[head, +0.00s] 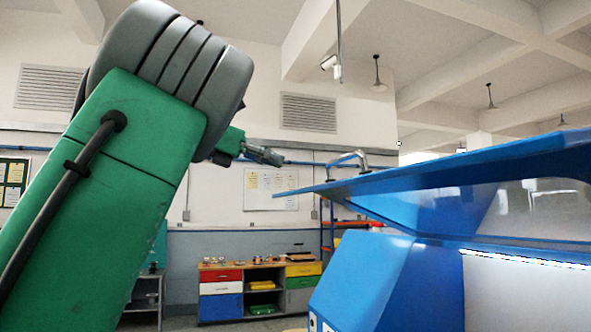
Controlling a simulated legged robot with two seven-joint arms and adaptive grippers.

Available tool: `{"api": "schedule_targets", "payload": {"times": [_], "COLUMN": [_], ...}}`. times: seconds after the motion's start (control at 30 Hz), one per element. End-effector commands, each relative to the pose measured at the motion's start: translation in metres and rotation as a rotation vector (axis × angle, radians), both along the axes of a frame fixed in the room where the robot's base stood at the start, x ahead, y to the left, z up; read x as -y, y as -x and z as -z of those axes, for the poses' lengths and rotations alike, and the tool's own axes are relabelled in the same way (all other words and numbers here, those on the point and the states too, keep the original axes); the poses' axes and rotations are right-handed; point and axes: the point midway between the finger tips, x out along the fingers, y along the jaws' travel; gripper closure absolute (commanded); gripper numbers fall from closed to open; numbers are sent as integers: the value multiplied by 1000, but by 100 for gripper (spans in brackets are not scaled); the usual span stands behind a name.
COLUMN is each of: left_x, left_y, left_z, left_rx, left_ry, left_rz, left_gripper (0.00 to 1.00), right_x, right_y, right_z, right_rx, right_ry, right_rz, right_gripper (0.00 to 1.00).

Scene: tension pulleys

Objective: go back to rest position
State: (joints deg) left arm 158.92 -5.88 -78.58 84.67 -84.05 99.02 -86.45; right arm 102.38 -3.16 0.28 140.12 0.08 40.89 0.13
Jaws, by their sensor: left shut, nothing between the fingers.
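My left arm comes in from the left in the head view, large, green and grey, and bent at a joint near the top. My left gripper (264,155) shows small beyond the forearm, shut and empty, pointing right. It appears in front of the far wall, left of the blue machine's raised panel in the picture. My right gripper is not in the view. No pulley can be made out.
A large blue machine (390,285) with a tilted blue panel (450,160) and clear window fills the right side. A metal handle (349,160) stands on the panel. A low cabinet with coloured drawers (221,288) is at the far wall.

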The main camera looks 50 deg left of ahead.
Motion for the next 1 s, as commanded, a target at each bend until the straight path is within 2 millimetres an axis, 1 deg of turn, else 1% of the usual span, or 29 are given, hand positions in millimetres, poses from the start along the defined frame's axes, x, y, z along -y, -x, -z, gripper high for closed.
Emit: {"api": "schedule_targets", "payload": {"times": [0.1, 0.33, 0.4, 0.47, 0.57, 0.6, 0.67, 0.7, 0.77, 0.8, 0.87, 0.9, 0.97, 1.0], "left_x": [-2, -2, -1, 0, 4, 6, 10, 13, 17, 20, 25, 28, 34, 38], "left_y": [6, 6, 1, -9, -40, -55, -78, -93, -113, -124, -140, -149, -160, -165], "left_z": [-2, -1, 4, 16, 53, 73, 106, 129, 165, 191, 231, 260, 304, 334], "left_rx": [-1, -2, -5, -9, -31, -44, -67, -85, -115, -138, -175, -202, -246, -275], "left_ry": [0, 2, 19, 59, 183, 248, 359, 437, 554, 635, 758, 842, 967, 1048], "left_rz": [1, 1, -1, -5, -24, -37, -62, -82, -117, -144, -191, -227, -287, -330], "left_gripper": [100, 100, 100, 100, 100, 100, 100, 100, 100, 100, 100, 100, 100, 100], "right_x": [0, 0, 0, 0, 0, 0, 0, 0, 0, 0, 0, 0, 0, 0], "right_y": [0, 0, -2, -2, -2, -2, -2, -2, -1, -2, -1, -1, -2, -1], "right_z": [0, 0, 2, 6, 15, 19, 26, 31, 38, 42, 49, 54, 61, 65], "right_rx": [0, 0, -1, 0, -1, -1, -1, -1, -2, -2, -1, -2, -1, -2], "right_ry": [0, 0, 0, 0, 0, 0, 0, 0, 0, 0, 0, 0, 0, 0], "right_rz": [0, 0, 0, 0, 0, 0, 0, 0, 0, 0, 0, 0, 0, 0], "right_gripper": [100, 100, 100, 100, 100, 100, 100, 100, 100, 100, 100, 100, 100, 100]}}
